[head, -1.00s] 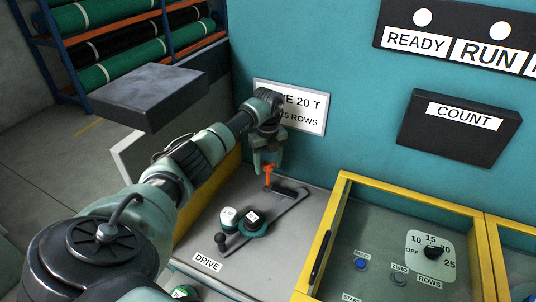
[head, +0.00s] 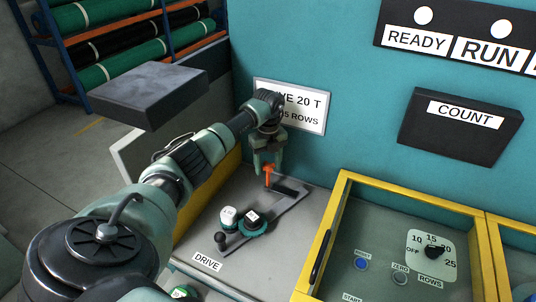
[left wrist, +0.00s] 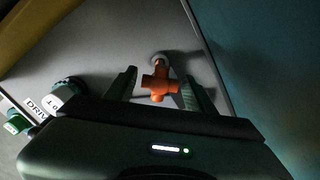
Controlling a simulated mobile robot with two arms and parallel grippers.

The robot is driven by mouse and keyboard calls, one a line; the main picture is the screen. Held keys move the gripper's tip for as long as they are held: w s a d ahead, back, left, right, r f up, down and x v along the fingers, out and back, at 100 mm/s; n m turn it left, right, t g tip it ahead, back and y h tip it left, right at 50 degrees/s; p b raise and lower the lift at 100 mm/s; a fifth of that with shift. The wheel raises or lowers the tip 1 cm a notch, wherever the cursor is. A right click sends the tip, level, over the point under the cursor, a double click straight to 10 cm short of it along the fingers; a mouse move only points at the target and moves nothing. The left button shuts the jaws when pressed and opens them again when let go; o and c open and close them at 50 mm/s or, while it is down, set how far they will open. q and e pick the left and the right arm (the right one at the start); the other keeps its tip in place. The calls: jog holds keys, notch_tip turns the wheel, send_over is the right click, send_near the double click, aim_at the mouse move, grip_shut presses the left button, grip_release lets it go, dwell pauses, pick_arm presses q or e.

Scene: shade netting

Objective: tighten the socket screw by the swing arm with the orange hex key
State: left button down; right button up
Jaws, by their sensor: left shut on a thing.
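The orange hex key (head: 269,171) is held upright in my left gripper (head: 267,166), just above the drive panel near the swing arm. In the left wrist view, the key's orange cross-shaped top (left wrist: 160,84) sits between the two fingers of my left gripper (left wrist: 159,88). The swing arm (head: 262,218) is a long grey bar lying diagonally on the panel, with a black knob at its near end. A small pale round part (left wrist: 159,57) shows beside the key in the wrist view; I cannot tell if it is the socket screw. The key's tip is hidden. My right gripper is not in view.
Green and white gear pieces (head: 252,222) stand on the swing arm, near the DRIVE label (head: 207,262). A yellow-framed clear cover (head: 325,235) stands to the right. The teal wall (head: 330,60) with a white sign (head: 312,98) rises close behind the gripper.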

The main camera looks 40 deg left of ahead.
pick_arm(q)
jog(key=shift+f+b, duration=0.45)
jog(key=shift+f, duration=0.25)
dwell(0.3)
jog(key=shift+c, duration=2.2)
grip_release()
jog(key=shift+r, duration=0.1)
notch_tip(320, 180, up, 8)
jog(key=b, duration=0.3)
jog(key=shift+f, duration=0.25)
jog(key=shift+r, duration=0.1)
jog(key=shift+c, duration=0.6)
